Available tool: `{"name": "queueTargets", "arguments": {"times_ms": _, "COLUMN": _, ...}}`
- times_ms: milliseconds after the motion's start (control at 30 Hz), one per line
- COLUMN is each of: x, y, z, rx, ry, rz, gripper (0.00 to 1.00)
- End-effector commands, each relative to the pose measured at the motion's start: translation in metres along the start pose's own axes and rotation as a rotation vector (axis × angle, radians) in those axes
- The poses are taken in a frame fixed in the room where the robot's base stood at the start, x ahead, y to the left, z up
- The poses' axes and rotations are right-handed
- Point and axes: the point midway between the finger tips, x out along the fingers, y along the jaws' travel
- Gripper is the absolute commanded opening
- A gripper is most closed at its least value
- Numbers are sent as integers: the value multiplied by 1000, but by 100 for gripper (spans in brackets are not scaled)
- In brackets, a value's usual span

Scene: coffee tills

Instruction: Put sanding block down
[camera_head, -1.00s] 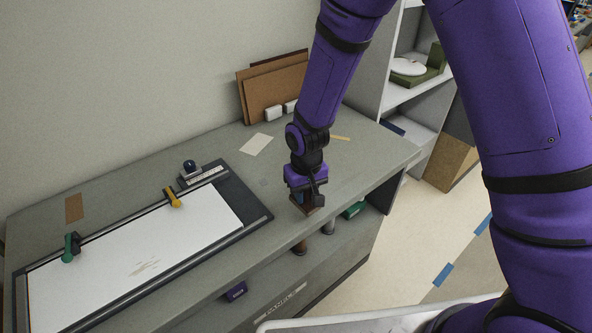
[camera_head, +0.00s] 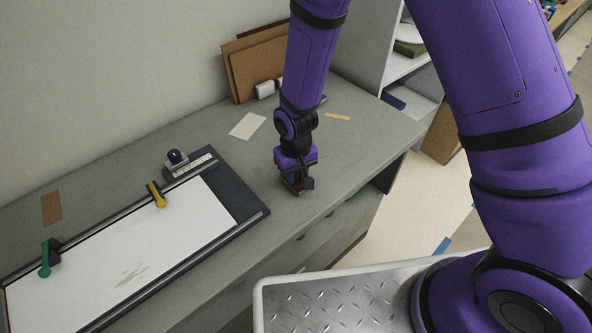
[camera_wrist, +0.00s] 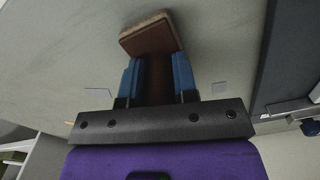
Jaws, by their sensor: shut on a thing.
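The sanding block (camera_wrist: 150,38) is reddish brown with a paler edge layer. In the wrist view it sits between the two blue fingers of my gripper (camera_wrist: 160,82), which is shut on it. In the head view my gripper (camera_head: 297,188) points down over the grey workbench (camera_head: 345,165), to the right of the dark-framed board. The block is mostly hidden there by the gripper. I cannot tell whether it touches the bench top.
A white panel (camera_head: 130,250) lies in the dark frame, with a yellow clamp (camera_head: 157,195) and a green clamp (camera_head: 45,262). Brown boards (camera_head: 255,70) lean on the wall behind white blocks (camera_head: 265,90). Bench space right of the gripper is clear.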

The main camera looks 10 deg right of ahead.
Motion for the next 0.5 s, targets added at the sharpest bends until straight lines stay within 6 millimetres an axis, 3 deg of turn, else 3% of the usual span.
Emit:
{"name": "queueTargets", "arguments": {"times_ms": 167, "x": 3, "y": 0, "z": 0, "rx": 0, "ry": -1, "rz": 0, "gripper": 0}}
{"name": "queueTargets", "arguments": {"times_ms": 200, "x": 3, "y": 0, "z": 0, "rx": 0, "ry": 0, "rz": 0, "gripper": 34}}
{"name": "queueTargets", "arguments": {"times_ms": 300, "x": 3, "y": 0, "z": 0, "rx": 0, "ry": 0, "rz": 0, "gripper": 53}}
{"name": "queueTargets", "arguments": {"times_ms": 500, "x": 3, "y": 0, "z": 0, "rx": 0, "ry": -1, "rz": 0, "gripper": 53}}
